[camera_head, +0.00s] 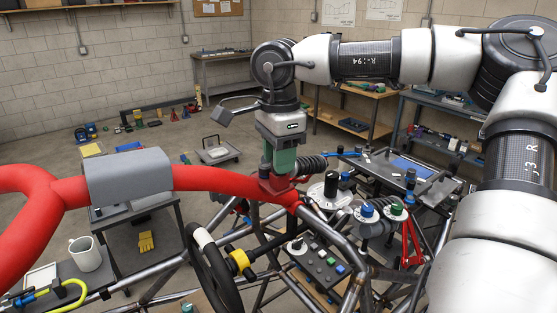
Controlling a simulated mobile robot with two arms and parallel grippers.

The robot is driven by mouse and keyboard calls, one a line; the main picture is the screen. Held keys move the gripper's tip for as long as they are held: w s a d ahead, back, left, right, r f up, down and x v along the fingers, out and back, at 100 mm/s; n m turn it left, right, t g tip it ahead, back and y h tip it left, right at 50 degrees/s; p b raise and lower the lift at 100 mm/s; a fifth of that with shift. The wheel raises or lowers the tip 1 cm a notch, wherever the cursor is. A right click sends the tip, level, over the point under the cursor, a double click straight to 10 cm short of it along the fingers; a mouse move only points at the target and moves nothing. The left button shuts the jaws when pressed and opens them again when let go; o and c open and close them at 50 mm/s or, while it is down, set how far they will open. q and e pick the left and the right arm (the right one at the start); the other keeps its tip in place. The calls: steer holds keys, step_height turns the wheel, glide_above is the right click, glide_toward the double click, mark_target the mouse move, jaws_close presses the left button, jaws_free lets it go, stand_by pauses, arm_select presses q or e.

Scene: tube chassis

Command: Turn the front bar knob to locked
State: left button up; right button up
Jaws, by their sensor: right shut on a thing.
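My right gripper (279,174) points down at the right end of the red padded bar (215,178) of the tube chassis. It is shut on what I take to be the front bar knob. The knob is mostly hidden by the green fingers, with a dark red part (271,188) showing just under them against the bar. I cannot read whether the knob stands at locked. My left gripper is not in view.
A grey pad (128,174) wraps the red bar. A steering wheel (212,270) and a control panel (318,262) with buttons sit below. Benches line the walls.

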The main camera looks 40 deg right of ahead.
steer(key=n, duration=0.5)
steer(key=shift+r+n, duration=0.2)
steer(key=shift+n, duration=0.2)
stand_by(0.4)
steer(key=o, duration=0.9)
steer(key=shift+d+f, duration=0.1)
steer(key=shift+o, duration=0.2)
steer(key=shift+r+b, duration=0.35)
steer(key=shift+r, duration=0.15)
step_height(320, 180, up, 10)
steer(key=b, duration=0.1)
